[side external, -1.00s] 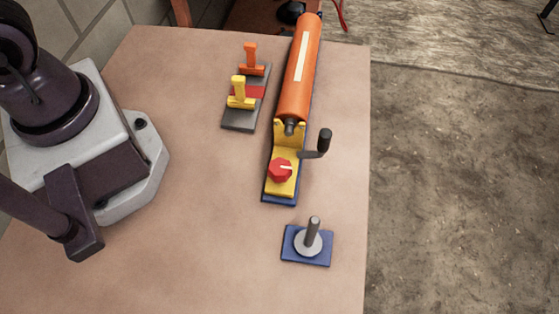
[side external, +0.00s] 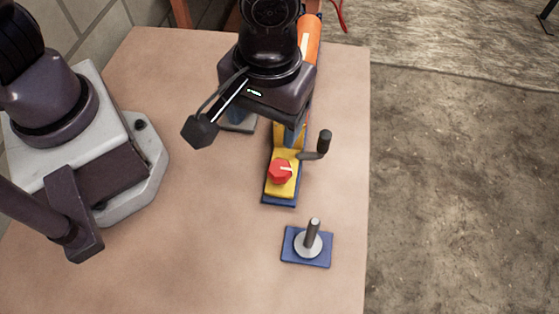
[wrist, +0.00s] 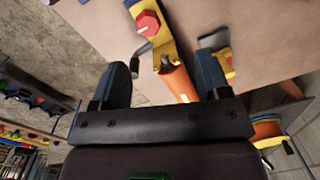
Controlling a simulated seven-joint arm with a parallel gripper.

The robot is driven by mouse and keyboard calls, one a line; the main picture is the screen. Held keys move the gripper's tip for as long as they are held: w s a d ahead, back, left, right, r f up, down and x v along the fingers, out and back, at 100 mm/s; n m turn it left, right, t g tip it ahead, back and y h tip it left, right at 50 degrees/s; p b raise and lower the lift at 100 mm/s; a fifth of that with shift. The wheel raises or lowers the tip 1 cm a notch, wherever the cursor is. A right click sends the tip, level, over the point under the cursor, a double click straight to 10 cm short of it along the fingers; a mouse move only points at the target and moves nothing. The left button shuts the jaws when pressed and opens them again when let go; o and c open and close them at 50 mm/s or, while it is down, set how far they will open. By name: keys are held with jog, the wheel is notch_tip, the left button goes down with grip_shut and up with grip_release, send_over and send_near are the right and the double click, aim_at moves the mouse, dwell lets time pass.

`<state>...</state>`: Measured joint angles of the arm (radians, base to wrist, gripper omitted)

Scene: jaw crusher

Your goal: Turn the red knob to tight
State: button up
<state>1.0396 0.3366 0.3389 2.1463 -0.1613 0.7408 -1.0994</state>
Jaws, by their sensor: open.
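The red knob (side external: 280,171) sits on the yellow bracket (side external: 292,188) at the near end of the orange cylinder (side external: 311,38). Its white pointer mark points right in the side view. In the wrist view the knob (wrist: 149,23) is at the top, ahead of the fingers. My gripper (side external: 266,127) hangs over the cylinder's near part and the lever base, behind the knob and apart from it. In the wrist view my gripper (wrist: 162,62) has its two fingers wide apart with nothing held between them. Tight or loose markings cannot be made out.
A dark crank handle (side external: 323,144) sticks out right of the knob. The lever base (side external: 240,127) is mostly hidden by my gripper. A blue plate (side external: 322,258) with a grey peg stands nearer the front. The tabletop left of the knob is clear.

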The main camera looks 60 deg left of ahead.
aim_at(279, 168)
jog(key=f+n, duration=0.1)
jog(key=f, duration=0.3)
jog(key=w+f+n, duration=0.1)
jog(key=f+n, duration=0.1)
jog(key=f, duration=0.2)
jog(key=f+n, duration=0.1)
jog(key=f, duration=0.3)
jog(key=shift+w+d+f+n, duration=0.3)
jog(key=shift+d+f+n, duration=0.05)
jog(key=shift+d+n, duration=0.05)
jog(key=shift+c, duration=0.5)
jog(key=c, duration=0.8)
jog(key=shift+c, duration=0.2)
